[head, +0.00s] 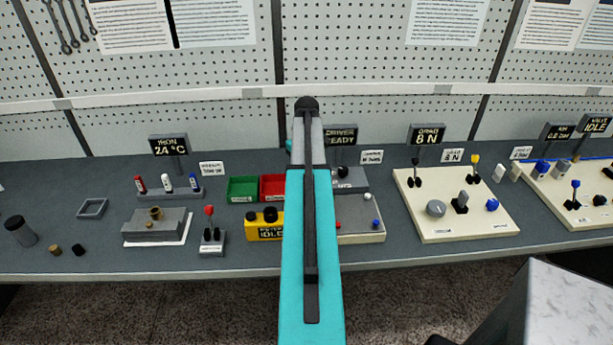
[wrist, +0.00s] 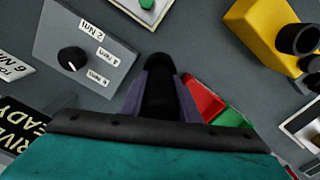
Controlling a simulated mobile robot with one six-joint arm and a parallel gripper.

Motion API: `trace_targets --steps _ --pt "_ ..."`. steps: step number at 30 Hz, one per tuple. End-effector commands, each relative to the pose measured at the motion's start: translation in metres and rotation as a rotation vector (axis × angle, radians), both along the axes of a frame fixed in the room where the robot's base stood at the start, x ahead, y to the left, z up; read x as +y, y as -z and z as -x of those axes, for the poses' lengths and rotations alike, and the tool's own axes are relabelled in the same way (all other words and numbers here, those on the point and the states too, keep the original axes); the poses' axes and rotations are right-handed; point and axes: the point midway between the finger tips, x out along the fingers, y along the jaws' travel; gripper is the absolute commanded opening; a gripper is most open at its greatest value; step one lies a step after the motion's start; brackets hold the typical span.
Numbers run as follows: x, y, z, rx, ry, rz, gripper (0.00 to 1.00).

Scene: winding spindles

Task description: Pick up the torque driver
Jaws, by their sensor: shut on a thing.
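My gripper (wrist: 161,78) shows in the wrist view, with its two grey-purple fingers shut on a dark, round-ended thing between them. This looks to be the torque driver (wrist: 158,98); only its black part shows, and the rest is hidden by the fingers and the teal gripper body. The "DRIVER READY" sign (head: 341,137) stands just right of my arm, and a grey block with a dial marked in Nm (wrist: 85,48) is left of the fingers in the wrist view.
A green bin (head: 243,189) and a red bin (head: 272,187) sit left of my arm, with a yellow box (head: 264,231) in front. Cream panels with knobs (head: 456,204) are on the right. A pegboard wall (head: 350,60) rises behind the bench.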

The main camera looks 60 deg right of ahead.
Motion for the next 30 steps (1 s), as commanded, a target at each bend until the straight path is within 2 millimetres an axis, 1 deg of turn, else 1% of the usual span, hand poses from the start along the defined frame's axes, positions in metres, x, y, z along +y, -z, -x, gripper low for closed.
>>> trace_targets --steps 8,14,30 --pt "-0.001 -0.005 0.000 -0.001 0.000 0.002 0.02" --pt "-0.001 -0.017 -0.001 -0.001 0.000 0.002 0.02" --pt "-0.001 -0.081 -0.001 -0.001 0.000 0.002 0.02"
